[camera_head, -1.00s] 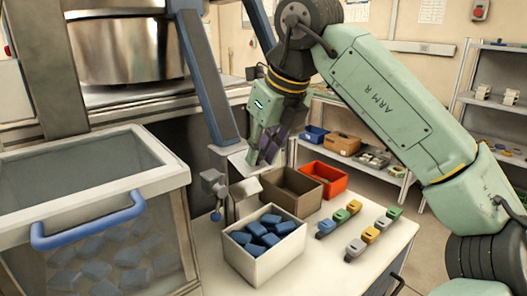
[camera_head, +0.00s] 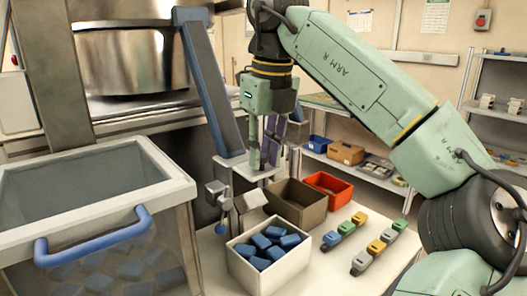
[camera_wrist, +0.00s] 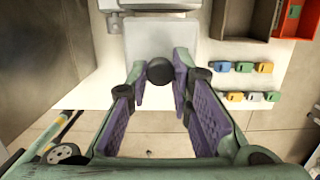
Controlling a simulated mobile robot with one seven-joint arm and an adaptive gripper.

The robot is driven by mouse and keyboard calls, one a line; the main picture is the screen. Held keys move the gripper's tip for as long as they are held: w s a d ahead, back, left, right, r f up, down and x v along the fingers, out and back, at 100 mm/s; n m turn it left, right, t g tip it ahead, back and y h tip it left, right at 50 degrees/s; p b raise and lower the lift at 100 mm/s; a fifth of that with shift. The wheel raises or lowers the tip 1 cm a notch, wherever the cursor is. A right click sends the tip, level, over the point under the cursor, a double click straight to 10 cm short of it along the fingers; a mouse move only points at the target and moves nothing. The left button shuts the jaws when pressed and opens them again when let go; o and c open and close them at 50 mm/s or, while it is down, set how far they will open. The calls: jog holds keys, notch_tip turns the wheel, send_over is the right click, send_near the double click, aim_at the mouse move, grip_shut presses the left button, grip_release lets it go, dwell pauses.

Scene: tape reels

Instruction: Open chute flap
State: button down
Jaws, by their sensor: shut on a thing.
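A pale flat plate, apparently the chute flap (camera_head: 238,163), lies level at the foot of the chute with blue sloping rails (camera_head: 206,90). In the wrist view the pale flap (camera_wrist: 160,32) carries a round dark knob (camera_wrist: 160,70). My gripper (camera_head: 265,163) points down over the flap. In the wrist view its purple-padded fingers (camera_wrist: 168,72) stand on either side of the knob and are closed on it.
An open bin of blue pieces (camera_head: 243,268) stands in front on the counter. A brown box (camera_head: 298,212) and a red box (camera_head: 333,182) are behind it. Small coloured blocks (camera_head: 378,246) lie at right. A clear hopper with a blue handle (camera_head: 95,240) stands left.

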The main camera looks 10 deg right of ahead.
jog(key=c, duration=1.4)
grip_release()
jog(key=shift+f, duration=0.1)
